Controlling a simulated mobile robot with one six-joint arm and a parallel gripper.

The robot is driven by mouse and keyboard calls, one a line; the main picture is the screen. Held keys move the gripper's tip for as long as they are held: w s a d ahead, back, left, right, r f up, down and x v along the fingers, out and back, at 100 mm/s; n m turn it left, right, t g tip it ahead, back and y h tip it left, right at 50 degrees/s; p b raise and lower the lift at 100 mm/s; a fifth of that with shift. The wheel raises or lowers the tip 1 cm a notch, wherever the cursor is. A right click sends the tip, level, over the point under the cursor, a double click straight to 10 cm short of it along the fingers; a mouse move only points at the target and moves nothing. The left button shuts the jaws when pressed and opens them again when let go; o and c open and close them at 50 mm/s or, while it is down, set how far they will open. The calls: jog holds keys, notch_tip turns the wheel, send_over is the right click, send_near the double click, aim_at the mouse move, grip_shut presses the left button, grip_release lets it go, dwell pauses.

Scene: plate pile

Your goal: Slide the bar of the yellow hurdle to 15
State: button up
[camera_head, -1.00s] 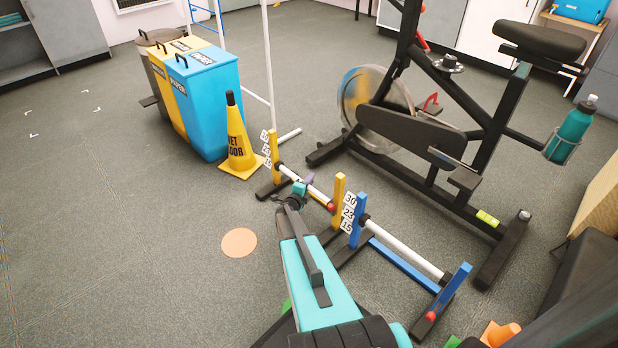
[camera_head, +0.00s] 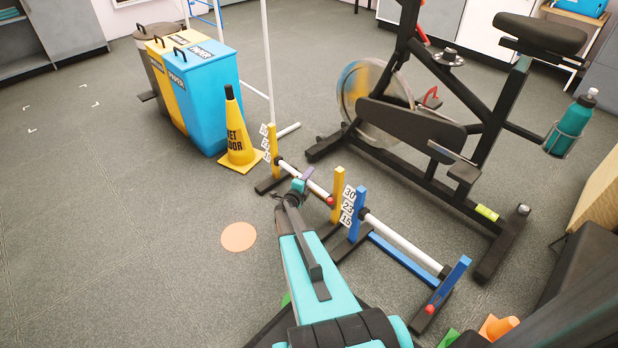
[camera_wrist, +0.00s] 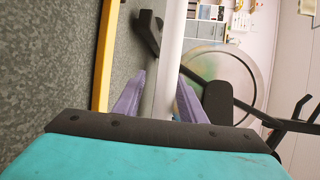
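The yellow hurdle has a far yellow post (camera_head: 273,150) and a near yellow post (camera_head: 338,190). Its white bar (camera_head: 318,188) runs between them, with a red end (camera_head: 331,201) at the near post. A number label (camera_head: 265,143) stands by the far post; its digits are too small to read surely. My gripper (camera_head: 303,181) is at the bar's middle. In the wrist view its purple fingers (camera_wrist: 158,98) straddle the white bar (camera_wrist: 170,55). A gap shows on the left; contact on the right is unclear. A yellow beam (camera_wrist: 105,55) lies left of the bar.
The blue hurdle (camera_head: 400,258) stands close by at the near right, with a label reading 30, 23, 15 (camera_head: 348,205). An exercise bike (camera_head: 410,130) is behind. A wet-floor cone (camera_head: 237,135) and bins (camera_head: 205,100) stand far left.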

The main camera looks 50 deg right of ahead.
jog(key=p+v, duration=0.3)
jog(key=v, duration=1)
jog(key=shift+p, duration=0.4)
jog(key=shift+s, duration=0.1)
